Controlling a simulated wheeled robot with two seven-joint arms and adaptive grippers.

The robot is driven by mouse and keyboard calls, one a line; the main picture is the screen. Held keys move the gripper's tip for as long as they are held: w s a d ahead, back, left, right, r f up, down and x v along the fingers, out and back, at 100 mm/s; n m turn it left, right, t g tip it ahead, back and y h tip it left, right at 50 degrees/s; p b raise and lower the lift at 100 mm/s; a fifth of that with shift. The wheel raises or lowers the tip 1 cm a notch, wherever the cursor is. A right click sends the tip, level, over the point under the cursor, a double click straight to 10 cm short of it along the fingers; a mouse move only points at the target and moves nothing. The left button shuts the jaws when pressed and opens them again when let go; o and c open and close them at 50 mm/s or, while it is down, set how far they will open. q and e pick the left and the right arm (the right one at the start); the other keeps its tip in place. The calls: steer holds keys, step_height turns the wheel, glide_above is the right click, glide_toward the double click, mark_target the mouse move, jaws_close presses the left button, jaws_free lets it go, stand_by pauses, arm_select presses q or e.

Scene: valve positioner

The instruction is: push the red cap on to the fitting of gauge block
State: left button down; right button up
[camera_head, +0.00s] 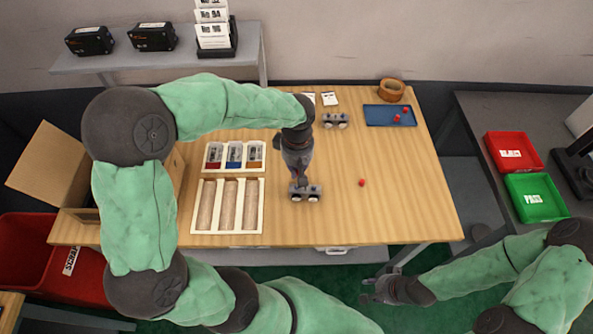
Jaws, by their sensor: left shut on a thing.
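A gauge block (313,193) with two round dials lies on the wooden table, near the middle. My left gripper (300,182) points down at its top and back side. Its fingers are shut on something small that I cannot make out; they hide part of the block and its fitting. I cannot tell whether a cap is between the fingers. A red cap (361,182) lies loose on the table to the right of the block, apart from it. My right gripper (365,291) is open and empty, in front of the table's near edge.
A second gauge block (336,119) stands further back. A blue tray (375,119) at the back right holds red caps (401,113). The table's right part is clear.

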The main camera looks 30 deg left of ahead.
mark_target(297, 187)
arm_select(q)
steer(key=shift+a, duration=0.15)
steer(key=shift+f+b, duration=2)
steer(key=shift+f, duration=0.65)
steer(key=shift+f+b, duration=0.7)
steer(key=shift+f, duration=0.1)
stand_by(0.5)
steer(key=c, duration=1.2)
jaws_free()
steer(key=shift+c, duration=0.2)
steer(key=shift+r, duration=0.1)
step_height(297, 187, up, 12)
steer(key=shift+s+f, duration=0.1)
